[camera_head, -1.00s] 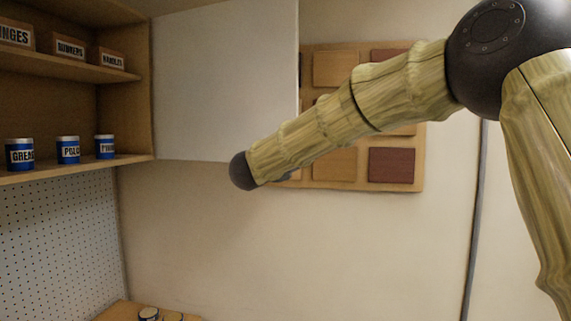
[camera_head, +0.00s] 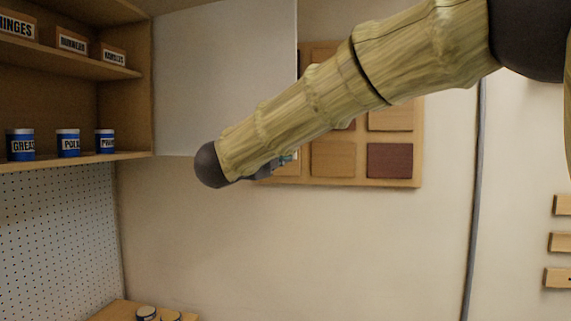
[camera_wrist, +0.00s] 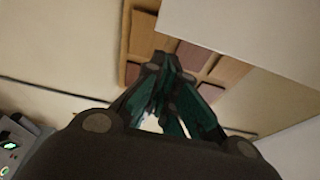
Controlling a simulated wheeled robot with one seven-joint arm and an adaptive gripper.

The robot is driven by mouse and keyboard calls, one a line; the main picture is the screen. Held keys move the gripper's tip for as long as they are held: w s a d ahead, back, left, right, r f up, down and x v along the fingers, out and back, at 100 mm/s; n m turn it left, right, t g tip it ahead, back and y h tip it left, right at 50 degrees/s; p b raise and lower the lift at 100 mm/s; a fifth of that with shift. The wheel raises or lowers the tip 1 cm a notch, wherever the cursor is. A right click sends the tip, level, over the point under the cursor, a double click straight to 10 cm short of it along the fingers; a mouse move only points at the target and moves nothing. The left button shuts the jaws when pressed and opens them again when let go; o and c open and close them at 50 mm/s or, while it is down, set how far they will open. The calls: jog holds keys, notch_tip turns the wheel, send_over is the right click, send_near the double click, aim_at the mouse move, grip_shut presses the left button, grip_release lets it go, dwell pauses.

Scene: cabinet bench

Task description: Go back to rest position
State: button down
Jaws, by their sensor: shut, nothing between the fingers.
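My gripper (camera_wrist: 166,62) shows in the wrist view with its dark green fingers drawn together at the tips, shut and holding nothing. In the head view my arm reaches from the upper right toward the middle left, and its dark rounded elbow end hangs in front of the lower edge of the white cabinet door (camera_head: 215,70). There the gripper is mostly hidden behind the arm, with only a small dark part showing below it. In the wrist view, the fingertips appear over the wood sample board (camera_wrist: 140,38), well apart from it as far as I can tell.
An open cabinet at left holds blue cans (camera_head: 68,143) on its lower shelf (camera_head: 80,163) and labelled boxes (camera_head: 72,41) above. A pegboard (camera_head: 60,240) is below. Cans (camera_head: 147,313) stand on a bench at the bottom. The wall space at centre is clear.

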notch_tip(320, 180, down, 19)
jog(key=w+d+n+y, duration=0.1)
jog(key=w+n+y, duration=0.15)
jog(key=n, duration=0.35)
jog(key=s+d+f+n+g+y, duration=0.1)
jog(key=s+d+f+n+y, duration=0.15)
jog(key=f, duration=1.15)
jog(key=s+d+f+n+g+y, duration=0.15)
jog(key=s+f+n, duration=0.25)
jog(key=f, duration=1)
jog(key=s+d+f+n+g+y, duration=0.1)
jog(key=s+d+f+n, duration=0.15)
jog(key=f, duration=1.05)
jog(key=s+d+f+n+g+y, duration=0.1)
jog(key=s+d+f+n+g, duration=0.15)
jog(key=s+f, duration=0.75)
jog(key=s+d+f+n+g+y, duration=0.1)
jog(key=s+d+f+n+g, duration=0.15)
jog(key=s+f, duration=0.75)
jog(key=s+d+f+n+g, duration=0.2)
jog(key=s+f+g, duration=0.1)
jog(key=s, duration=1)
jog(key=s+d+f+n+g, duration=0.2)
jog(key=s+f, duration=0.3)
jog(key=s, duration=0.9)
jog(key=shift+d+g+y+b, duration=0.35)
jog(key=shift+d+g, duration=0.05)
jog(key=shift+g, duration=0.35)
